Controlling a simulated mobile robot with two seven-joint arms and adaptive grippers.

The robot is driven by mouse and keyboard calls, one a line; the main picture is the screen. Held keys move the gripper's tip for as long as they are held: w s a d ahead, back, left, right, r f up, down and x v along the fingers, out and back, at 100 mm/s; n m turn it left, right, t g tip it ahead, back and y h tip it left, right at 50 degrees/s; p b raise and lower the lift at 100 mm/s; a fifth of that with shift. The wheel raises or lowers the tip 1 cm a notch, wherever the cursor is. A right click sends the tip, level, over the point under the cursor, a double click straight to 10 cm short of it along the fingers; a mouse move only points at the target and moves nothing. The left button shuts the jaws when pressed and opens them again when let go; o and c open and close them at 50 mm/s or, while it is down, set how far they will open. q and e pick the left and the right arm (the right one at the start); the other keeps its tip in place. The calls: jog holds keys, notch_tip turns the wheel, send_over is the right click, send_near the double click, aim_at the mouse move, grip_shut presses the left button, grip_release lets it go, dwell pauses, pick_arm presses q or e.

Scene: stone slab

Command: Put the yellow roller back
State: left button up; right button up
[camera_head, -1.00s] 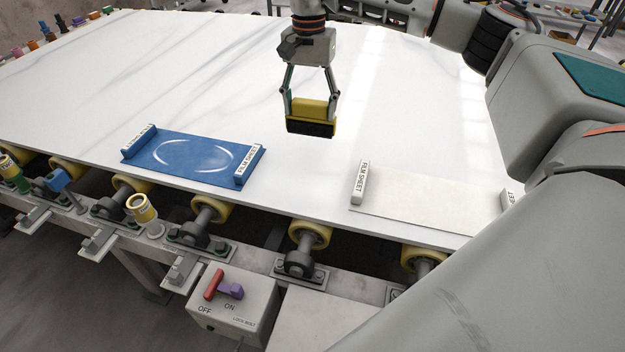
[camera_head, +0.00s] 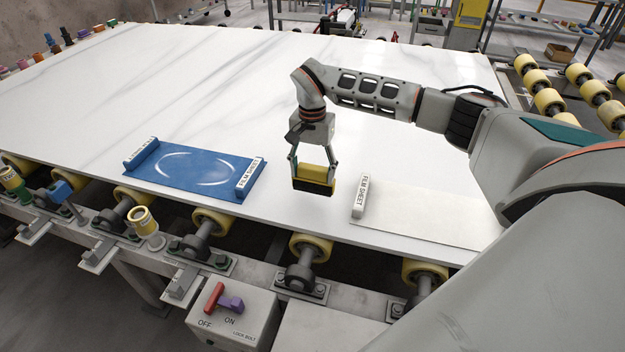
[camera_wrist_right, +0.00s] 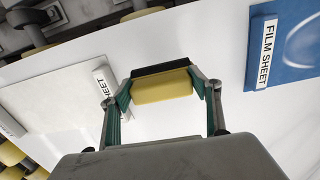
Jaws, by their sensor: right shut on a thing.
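My right gripper (camera_head: 314,171) is shut on a yellow block with a black underside (camera_head: 314,176). In the right wrist view the same block (camera_wrist_right: 163,85) sits between the two fingertips (camera_wrist_right: 163,88). It appears to be held over the white slab (camera_head: 200,90); I cannot tell its exact height. Yellow rollers (camera_head: 310,246) line the slab's near edge. A small yellow cylinder (camera_head: 142,219) stands upright on the frame at the near left. My left gripper is out of view.
A blue film sheet (camera_head: 195,172) lies left of the block, and a white film sheet (camera_head: 430,218) lies right of it. A lock-bolt box (camera_head: 235,318) with red and purple handles is at the front.

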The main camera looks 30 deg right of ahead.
aim_at(312, 179)
jog(key=shift+f, duration=1.7)
jog(key=shift+f, duration=0.1)
jog(key=o, duration=1.5)
jog(key=r, duration=1.2)
jog(key=shift+w+d+r+b, duration=0.1)
jog(key=shift+w+d+b, duration=0.1)
jog(key=shift+b, duration=0.15)
jog(key=shift+a, duration=0.1)
